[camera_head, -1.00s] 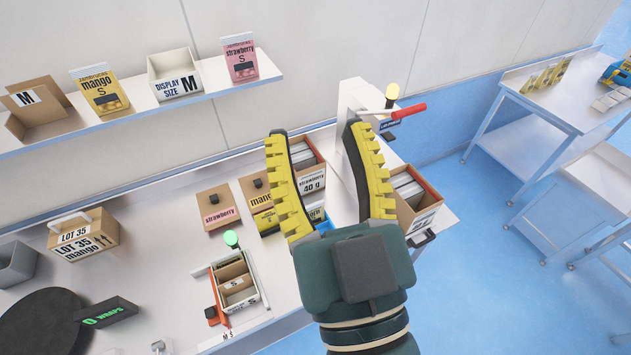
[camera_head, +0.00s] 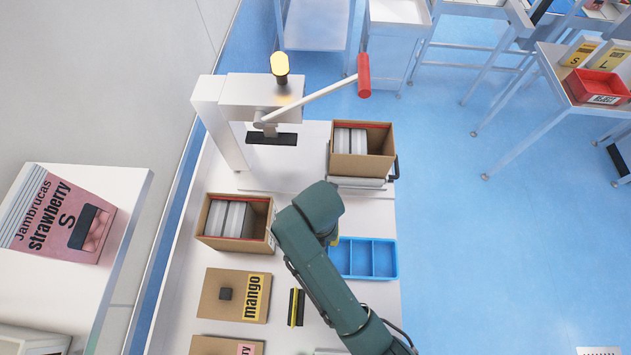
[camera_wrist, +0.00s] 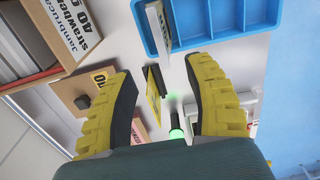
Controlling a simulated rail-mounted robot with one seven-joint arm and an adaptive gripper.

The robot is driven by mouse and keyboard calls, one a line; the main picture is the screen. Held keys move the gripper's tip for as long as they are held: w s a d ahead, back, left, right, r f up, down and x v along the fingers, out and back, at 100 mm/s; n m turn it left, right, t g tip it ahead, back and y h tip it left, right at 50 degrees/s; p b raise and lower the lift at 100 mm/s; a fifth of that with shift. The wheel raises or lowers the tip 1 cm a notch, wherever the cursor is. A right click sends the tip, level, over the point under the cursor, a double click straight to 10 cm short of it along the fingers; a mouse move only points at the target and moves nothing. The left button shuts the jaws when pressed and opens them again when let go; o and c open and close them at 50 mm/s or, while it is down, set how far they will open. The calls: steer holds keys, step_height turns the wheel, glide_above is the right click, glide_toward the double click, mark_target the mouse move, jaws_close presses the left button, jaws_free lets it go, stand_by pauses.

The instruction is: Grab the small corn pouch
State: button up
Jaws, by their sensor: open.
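My gripper (camera_wrist: 160,72) is open, its two yellow ribbed fingers spread in the wrist view. A thin yellow and black item (camera_wrist: 154,95), seen nearly edge-on, shows between the fingers, apart from both. A slim pale packet (camera_wrist: 158,30) stands beyond the fingertips at the edge of the blue divided tray (camera_wrist: 193,42). I cannot read either item, so I cannot tell which, if any, is the small corn pouch. In the head view the yellow and black item (camera_head: 296,307) is beside the mango box (camera_head: 222,295). My arm mostly hides the gripper there.
The strawberry carton (camera_wrist: 45,50) is left of the fingers. The head view shows another carton (camera_head: 361,165), a press with a red-handled lever (camera_head: 363,75), and a shelf with a pink strawberry pack (camera_head: 65,215).

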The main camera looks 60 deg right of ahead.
steer(key=f, duration=1)
steer(key=shift+s+d+f, duration=0.1)
steer(key=shift+s+f, duration=0.05)
steer(key=shift+s, duration=0.1)
steer(key=f, duration=0.5)
steer(key=shift+w+a+f, duration=0.2)
steer(key=shift+w+f, duration=0.05)
jaws_close()
